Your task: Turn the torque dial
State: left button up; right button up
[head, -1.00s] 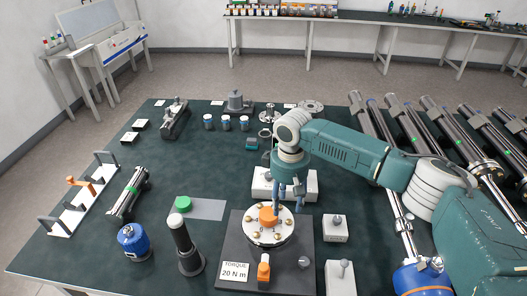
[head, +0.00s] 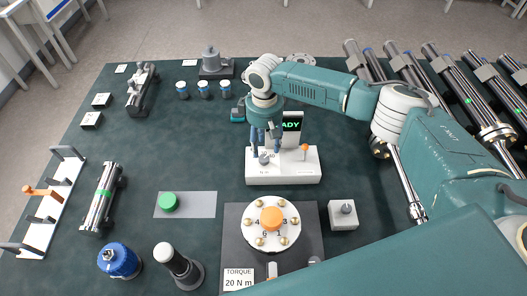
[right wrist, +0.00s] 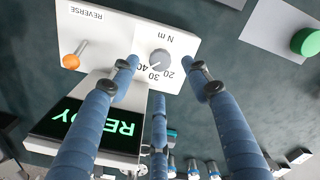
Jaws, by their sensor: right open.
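The torque dial (head: 264,158) is a small grey knob on the sloped front of a white control box (head: 290,179). The right wrist view shows the dial (right wrist: 160,58) with a scale marked 20, 30, 40 and N m. My right gripper (head: 266,150) is over the box, fingers pointing down. In the right wrist view its fingers (right wrist: 162,63) are open, on either side of the dial; I cannot tell whether they touch it. The green screen (right wrist: 90,124) reads READY. A sign (head: 239,279) reads TORQUE 20 N m. My left gripper is not in view.
An orange-tipped lever (head: 304,150) stands on the box's right, marked REVERSE in the wrist view. In front is a round flange (head: 290,236) with an orange hub. A small grey box (head: 343,215) with a knob stands to its right.

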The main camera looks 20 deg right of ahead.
aim_at(264, 158)
jog(key=f, duration=0.5)
jog(key=shift+w+f+p, duration=0.25)
jog(key=shift+f+p, duration=0.15)
jog(key=shift+s+f, duration=0.1)
jog(key=shift+f, duration=0.25)
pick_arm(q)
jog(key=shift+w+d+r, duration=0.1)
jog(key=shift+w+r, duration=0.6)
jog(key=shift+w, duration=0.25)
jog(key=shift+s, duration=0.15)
pick_arm(e)
jog(key=shift+c, duration=0.2)
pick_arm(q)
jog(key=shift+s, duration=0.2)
pick_arm(e)
jog(key=c, duration=1.1)
